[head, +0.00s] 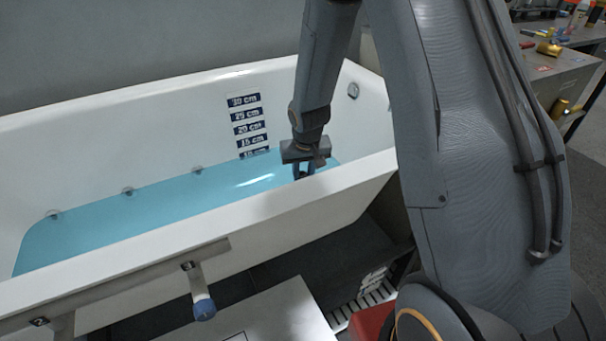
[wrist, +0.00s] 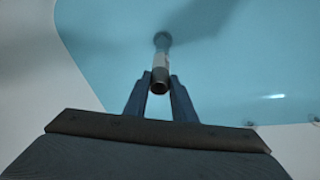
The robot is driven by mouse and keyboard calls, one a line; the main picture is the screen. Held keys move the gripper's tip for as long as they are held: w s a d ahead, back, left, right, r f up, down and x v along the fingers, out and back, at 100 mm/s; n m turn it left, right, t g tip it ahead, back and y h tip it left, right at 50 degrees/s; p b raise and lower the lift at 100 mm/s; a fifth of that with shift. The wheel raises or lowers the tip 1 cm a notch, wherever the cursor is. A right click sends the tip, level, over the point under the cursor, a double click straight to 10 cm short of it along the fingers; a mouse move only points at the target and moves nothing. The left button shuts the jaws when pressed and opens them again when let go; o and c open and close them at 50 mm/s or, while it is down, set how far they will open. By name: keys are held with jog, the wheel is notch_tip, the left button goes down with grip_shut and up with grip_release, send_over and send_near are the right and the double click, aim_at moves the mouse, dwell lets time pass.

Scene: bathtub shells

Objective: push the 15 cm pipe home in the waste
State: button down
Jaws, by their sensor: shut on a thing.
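The pipe (wrist: 160,62) is a grey tube with a pale band, seen in the wrist view. My gripper (wrist: 160,78) is shut on it near its open top end. The pipe points down into the blue water, and its far end meets a dark round spot, the waste (wrist: 162,38), below. I cannot tell whether the pipe is seated in it. In the head view my gripper (head: 304,172) reaches down inside the white bathtub (head: 110,118), close to the water at the right end. There the pipe is hidden by my gripper and the tub's near wall.
A depth scale (head: 248,128) is on the far wall; the water (head: 150,205) stands around its lowest marks. The tub's near rim lies just in front of my gripper. A blue-ended pipe stub (head: 203,305) juts out at the front. A workbench (head: 560,75) stands at the right.

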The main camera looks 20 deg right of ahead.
jog(key=shift+f+b, duration=1.7)
jog(key=shift+f, duration=0.2)
jog(key=c, duration=1.4)
grip_release()
jog(key=p+v, duration=0.2)
jog(key=v, duration=0.5)
jog(key=shift+r, duration=0.4)
jog(key=shift+s, duration=0.1)
